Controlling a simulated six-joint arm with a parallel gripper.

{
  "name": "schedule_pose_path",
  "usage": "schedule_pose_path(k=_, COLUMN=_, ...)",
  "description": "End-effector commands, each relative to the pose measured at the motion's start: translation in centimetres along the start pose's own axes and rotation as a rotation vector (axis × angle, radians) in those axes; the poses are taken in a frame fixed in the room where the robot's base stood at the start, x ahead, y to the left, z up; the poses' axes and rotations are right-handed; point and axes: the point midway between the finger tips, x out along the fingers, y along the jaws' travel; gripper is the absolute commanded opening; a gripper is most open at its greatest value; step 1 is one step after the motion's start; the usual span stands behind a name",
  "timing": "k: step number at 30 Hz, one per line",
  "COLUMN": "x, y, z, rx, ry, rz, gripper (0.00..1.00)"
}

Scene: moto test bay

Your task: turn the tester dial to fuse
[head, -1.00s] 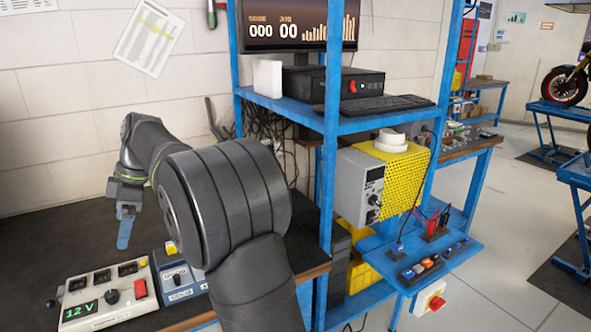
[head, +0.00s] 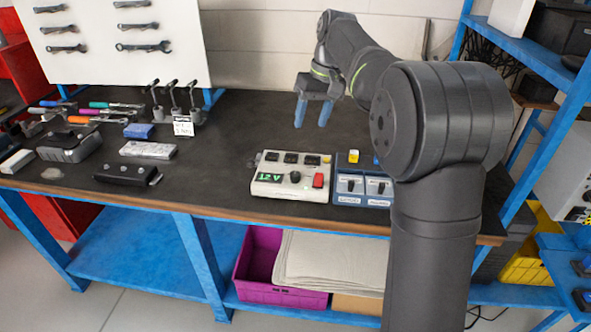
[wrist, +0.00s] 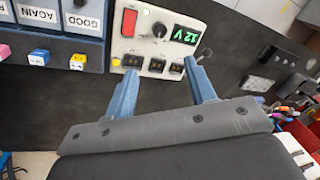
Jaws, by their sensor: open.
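The tester is a cream box (head: 263,188) on the dark bench in the head view, with a green display reading 12 V. Its black round dial (head: 295,177) sits between the display and a red switch (head: 318,180). In the wrist view the tester (wrist: 143,42) appears upside down and its dial (wrist: 159,29) is in plain sight. The dial's markings are too small to read. My gripper (head: 311,124) is open and empty, above and behind the tester, apart from it. Its two blue fingers (wrist: 160,80) reach toward the tester's gauge edge in the wrist view.
Blue boxes with small switches (head: 350,186) stand right beside the tester; wrist-view labels read AGAIN and GOOD. Left on the bench are a blue block (head: 138,131), a grey metal block (head: 148,150) and tools. The bench behind the tester is clear.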

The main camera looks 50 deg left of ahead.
Motion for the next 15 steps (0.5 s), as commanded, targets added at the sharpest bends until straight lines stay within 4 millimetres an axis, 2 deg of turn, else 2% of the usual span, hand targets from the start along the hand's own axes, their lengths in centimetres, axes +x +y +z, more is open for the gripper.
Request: schedule_pose_path(k=15, x=0.5, y=-3.0, z=-1.9, rx=0.965, ry=-0.002, rz=0.18, gripper=0.5)
